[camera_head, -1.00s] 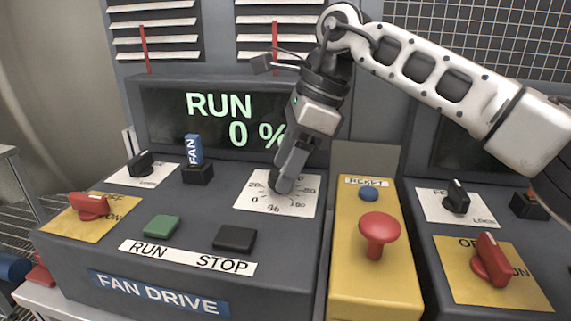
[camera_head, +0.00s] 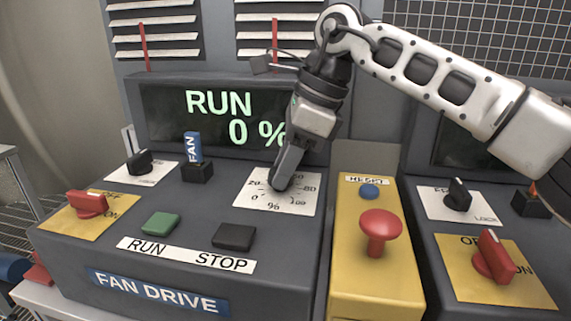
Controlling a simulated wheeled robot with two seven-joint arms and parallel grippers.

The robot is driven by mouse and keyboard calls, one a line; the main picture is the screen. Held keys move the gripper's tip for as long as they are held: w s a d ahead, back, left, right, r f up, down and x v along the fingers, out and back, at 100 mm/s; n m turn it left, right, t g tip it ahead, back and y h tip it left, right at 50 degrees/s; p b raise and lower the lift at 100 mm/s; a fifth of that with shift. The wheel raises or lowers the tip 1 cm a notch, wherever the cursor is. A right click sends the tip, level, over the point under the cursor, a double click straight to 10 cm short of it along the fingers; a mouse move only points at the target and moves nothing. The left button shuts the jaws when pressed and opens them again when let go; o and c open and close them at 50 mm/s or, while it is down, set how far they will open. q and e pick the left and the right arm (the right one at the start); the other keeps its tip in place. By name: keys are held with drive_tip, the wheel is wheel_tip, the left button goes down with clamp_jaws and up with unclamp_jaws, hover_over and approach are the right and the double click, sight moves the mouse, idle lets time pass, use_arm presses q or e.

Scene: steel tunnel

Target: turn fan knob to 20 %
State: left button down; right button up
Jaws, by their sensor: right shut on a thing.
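The fan drive panel (camera_head: 190,248) has a white percent dial plate (camera_head: 305,203) with a scale around its knob. My right gripper (camera_head: 281,183) points down onto the middle of the dial and is shut on the knob there. Its fingers hide most of the knob, so I cannot tell where its pointer stands. The display (camera_head: 232,118) behind reads RUN and 0 %, its right end partly covered by my gripper. My left gripper is not in view.
Left of the dial are a blue FAN tag (camera_head: 193,148), a black selector (camera_head: 139,162), a red switch (camera_head: 88,204), a green button (camera_head: 161,223) and a black button (camera_head: 234,236). A yellow box (camera_head: 372,285) with a red mushroom button (camera_head: 379,229) stands close on the right.

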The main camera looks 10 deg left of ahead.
drive_tip(key=shift+f+m+t+b, duration=0.1)
drive_tip(key=shift+m+t+b, duration=0.2)
drive_tip(key=shift+m+b, duration=0.3)
drive_tip(key=shift+s+m+t+b, duration=0.1)
drive_tip(key=shift+m+t+b, duration=0.2)
drive_tip(key=shift+m+b, duration=0.5)
drive_tip(key=m+t+b, duration=0.1)
drive_tip(key=m, duration=0.2)
drive_tip(key=shift+s+m+b, duration=0.1)
drive_tip(key=shift+m+b, duration=0.25)
drive_tip(key=shift+m, duration=0.05)
drive_tip(key=shift+s+m+t+h+b, duration=0.1)
drive_tip(key=shift+m+t+h+b, duration=0.2)
drive_tip(key=shift+m+t+b, duration=0.65)
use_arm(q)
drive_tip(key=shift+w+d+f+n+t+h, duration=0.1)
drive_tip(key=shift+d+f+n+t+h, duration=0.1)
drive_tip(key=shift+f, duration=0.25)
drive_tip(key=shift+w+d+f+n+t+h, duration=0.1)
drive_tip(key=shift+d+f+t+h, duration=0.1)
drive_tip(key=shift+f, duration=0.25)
use_arm(e)
drive_tip(key=shift+m+g, duration=0.25)
drive_tip(key=shift+m, duration=0.3)
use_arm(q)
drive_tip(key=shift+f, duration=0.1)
use_arm(e)
drive_tip(key=o, duration=1)
